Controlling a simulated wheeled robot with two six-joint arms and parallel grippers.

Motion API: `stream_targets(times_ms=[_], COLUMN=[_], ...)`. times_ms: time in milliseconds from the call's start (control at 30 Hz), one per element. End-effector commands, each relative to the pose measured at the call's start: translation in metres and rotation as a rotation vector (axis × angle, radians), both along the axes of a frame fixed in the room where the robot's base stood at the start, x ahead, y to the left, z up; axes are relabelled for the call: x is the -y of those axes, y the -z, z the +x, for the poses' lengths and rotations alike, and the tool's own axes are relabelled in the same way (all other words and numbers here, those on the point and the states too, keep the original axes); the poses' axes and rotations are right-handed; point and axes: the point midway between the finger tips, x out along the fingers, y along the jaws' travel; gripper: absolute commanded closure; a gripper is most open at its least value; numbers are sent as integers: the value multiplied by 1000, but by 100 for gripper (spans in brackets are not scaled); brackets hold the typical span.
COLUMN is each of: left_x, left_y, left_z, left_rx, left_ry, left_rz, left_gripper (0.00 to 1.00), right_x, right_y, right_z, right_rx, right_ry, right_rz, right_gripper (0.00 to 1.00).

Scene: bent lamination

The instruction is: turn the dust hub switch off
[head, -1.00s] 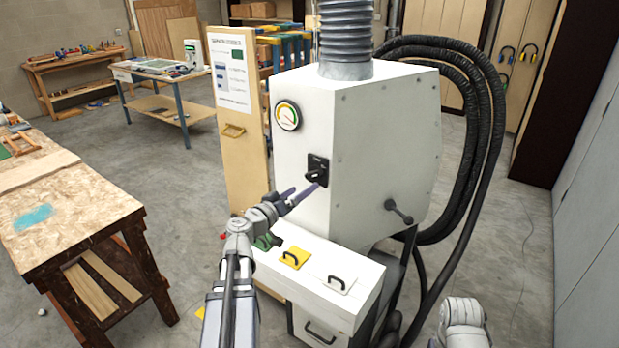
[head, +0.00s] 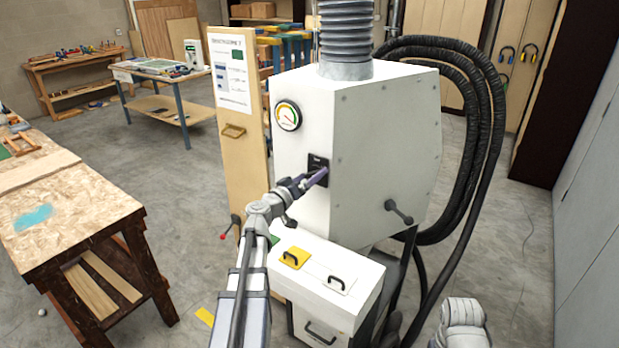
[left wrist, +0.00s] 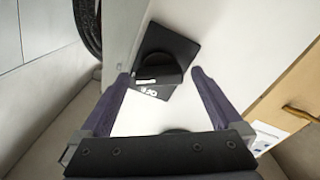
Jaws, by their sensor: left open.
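The dust hub switch is a black plate (head: 318,161) with a rotary knob on the front of the white dust hub (head: 385,150). My left gripper (head: 311,180) is in front of it and covers its lower part in the head view. In the left wrist view, the knob (left wrist: 158,75) sits between the open fingertips of my left gripper (left wrist: 161,74), with the black plate (left wrist: 185,46) behind it. Gaps show on both sides, so the fingers seem apart from the knob. My right gripper is not in view.
A round gauge (head: 288,115) is above the switch. A side crank handle (head: 398,211) and thick black hoses (head: 485,130) are at the right. A white box with a yellow-plated handle (head: 294,257) stands below my left arm. A workbench (head: 75,205) is at the left.

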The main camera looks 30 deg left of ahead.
Motion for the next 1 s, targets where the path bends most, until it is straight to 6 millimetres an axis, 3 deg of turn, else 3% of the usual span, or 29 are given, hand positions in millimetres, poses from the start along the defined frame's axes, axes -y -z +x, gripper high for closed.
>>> stream_targets(times_ms=[233,900,1000], left_x=[0,0,0], left_y=[0,0,0], left_z=[0,0,0], left_rx=[0,0,0], left_ry=[0,0,0], left_rz=[0,0,0], left_gripper=[2,78,84], right_x=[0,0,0], right_y=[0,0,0], right_z=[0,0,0], right_rx=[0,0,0], right_ry=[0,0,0], right_rz=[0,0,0], right_gripper=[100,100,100])
